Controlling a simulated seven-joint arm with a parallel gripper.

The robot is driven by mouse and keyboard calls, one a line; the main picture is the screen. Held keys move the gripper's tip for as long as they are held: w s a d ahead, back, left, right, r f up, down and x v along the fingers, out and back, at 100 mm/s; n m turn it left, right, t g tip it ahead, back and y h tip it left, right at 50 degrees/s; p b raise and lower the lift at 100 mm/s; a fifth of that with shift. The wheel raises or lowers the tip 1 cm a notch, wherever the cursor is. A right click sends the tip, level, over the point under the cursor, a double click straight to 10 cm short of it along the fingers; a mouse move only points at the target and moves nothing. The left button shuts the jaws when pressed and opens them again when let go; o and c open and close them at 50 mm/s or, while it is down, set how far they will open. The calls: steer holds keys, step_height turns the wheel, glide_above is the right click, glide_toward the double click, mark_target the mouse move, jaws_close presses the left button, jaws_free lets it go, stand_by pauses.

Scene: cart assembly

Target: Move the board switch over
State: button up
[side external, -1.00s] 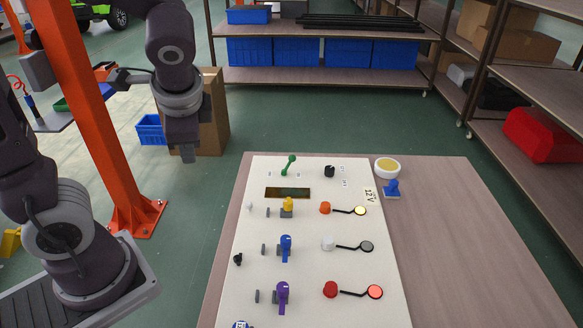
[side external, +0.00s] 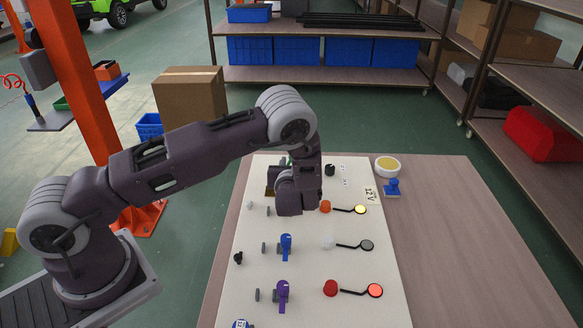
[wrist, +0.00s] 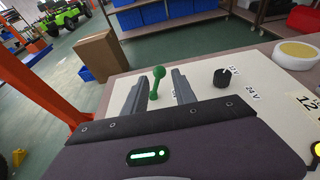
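A green lever switch with a ball top (wrist: 154,89) stands on the white board (side external: 262,305) and leans slightly. It shows between the two grey fingers of my gripper (wrist: 167,76) in the wrist view. The fingers are open, with a gap around the lever; I cannot tell whether they touch it. In the side view my gripper (side external: 295,208) is over the board's far part and hides most of the green lever and the dark panel by it.
A black knob (wrist: 225,76) stands right of the lever, beside printed voltage labels. Blue (side external: 286,246) and purple (side external: 283,295) levers and several coloured buttons are nearer. A blue stamp-like part (side external: 392,187) and a round yellow-topped dish (side external: 387,166) lie right of the board.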

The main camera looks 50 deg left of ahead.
steer(key=x, duration=0.3)
steer(key=shift+w+a+f, duration=0.1)
steer(key=shift+w+a, duration=0.1)
steer(key=shift+c, duration=0.4)
jaws_close()
steer(key=shift+s+a+r, duration=0.3)
steer(key=shift+s+a, duration=0.3)
steer(key=shift+s, duration=0.1)
steer(key=shift+s+a, duration=0.65)
